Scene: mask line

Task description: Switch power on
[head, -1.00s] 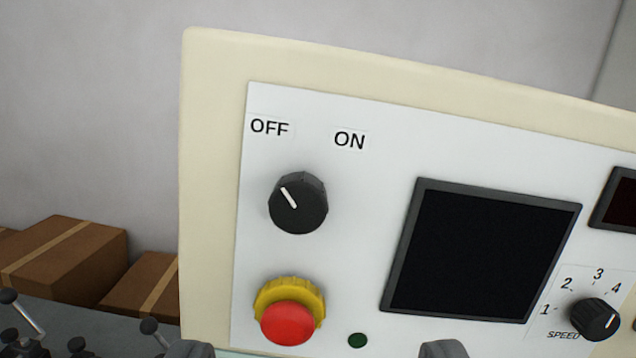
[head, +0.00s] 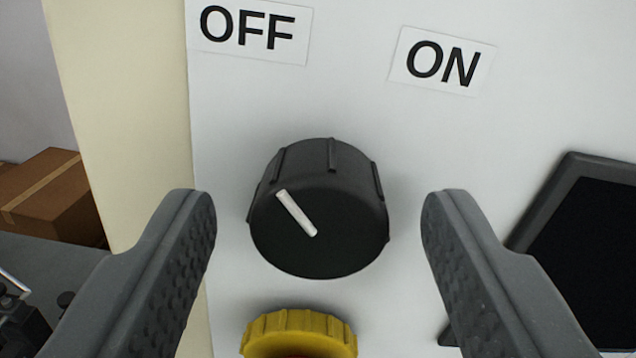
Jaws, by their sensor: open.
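The black power knob (head: 335,235) is in the middle of the head view, on the white panel. Its white pointer line (head: 296,212) slants up and left, toward the OFF label (head: 247,29). The ON label (head: 442,62) is up and right of the knob. My gripper (head: 318,215) is open, with one grey finger on each side of the knob. A gap shows between each finger and the knob, so I see no contact. How deep the fingertips reach along the knob is hard to tell.
The yellow collar (head: 298,330) of the red button is just below the knob, low between my fingers. A dark framed screen (head: 580,270) is at the right. The panel's cream edge (head: 115,110) is at the left, with a cardboard box (head: 45,195) beyond it.

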